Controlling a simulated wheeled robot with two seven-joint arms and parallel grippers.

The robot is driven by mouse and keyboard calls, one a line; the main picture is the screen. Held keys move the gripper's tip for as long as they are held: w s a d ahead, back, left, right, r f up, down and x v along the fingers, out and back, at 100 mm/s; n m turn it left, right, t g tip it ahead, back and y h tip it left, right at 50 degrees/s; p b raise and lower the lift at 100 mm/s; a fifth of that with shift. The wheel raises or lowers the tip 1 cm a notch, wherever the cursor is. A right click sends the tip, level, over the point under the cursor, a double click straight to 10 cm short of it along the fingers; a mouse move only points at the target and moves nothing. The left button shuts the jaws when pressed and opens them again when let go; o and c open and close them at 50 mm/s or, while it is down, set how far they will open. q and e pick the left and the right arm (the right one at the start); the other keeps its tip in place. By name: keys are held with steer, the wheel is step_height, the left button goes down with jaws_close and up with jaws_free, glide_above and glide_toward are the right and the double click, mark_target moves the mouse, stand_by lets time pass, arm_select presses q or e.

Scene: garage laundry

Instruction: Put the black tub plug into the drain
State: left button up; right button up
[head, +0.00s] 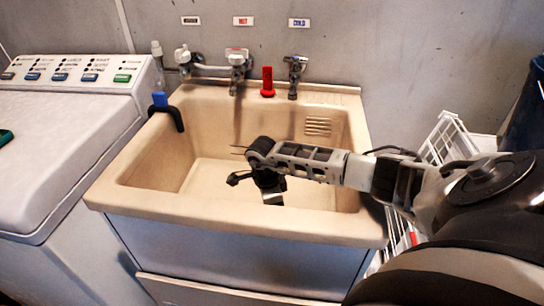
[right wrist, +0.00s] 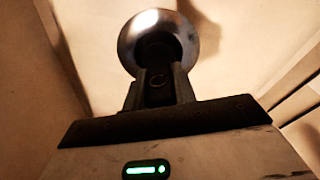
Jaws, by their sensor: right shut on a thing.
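The tan laundry tub (head: 228,201) is in the middle of the head view. My right arm reaches over it from the right, and my right gripper (head: 272,192) points down inside the basin. In the right wrist view, my right gripper (right wrist: 158,88) is shut on the black tub plug (right wrist: 158,46), of which only a dark part shows between and beyond the fingers. The shiny round metal drain (right wrist: 188,42) surrounds the plug in that view. I cannot tell whether the plug is seated or just above it. My left gripper is not in view.
A red upright object (head: 267,83) stands on the tub's back rim by the taps (head: 237,70). A black hook-shaped piece with a blue top (head: 164,108) hangs over the left rim. A washing machine (head: 70,130) is at left, a white wire rack (head: 447,138) at right.

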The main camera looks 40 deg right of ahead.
steer(key=shift+f+b, duration=0.35)
steer(key=shift+b, duration=0.05)
steer(key=o, duration=1)
steer(key=shift+r, duration=0.15)
steer(key=shift+r+p, duration=0.25)
steer(key=shift+p, duration=0.2)
step_height(320, 180, up, 12)
steer(key=a, duration=0.1)
steer(key=shift+w+a, duration=0.15)
steer(key=shift+w, duration=0.25)
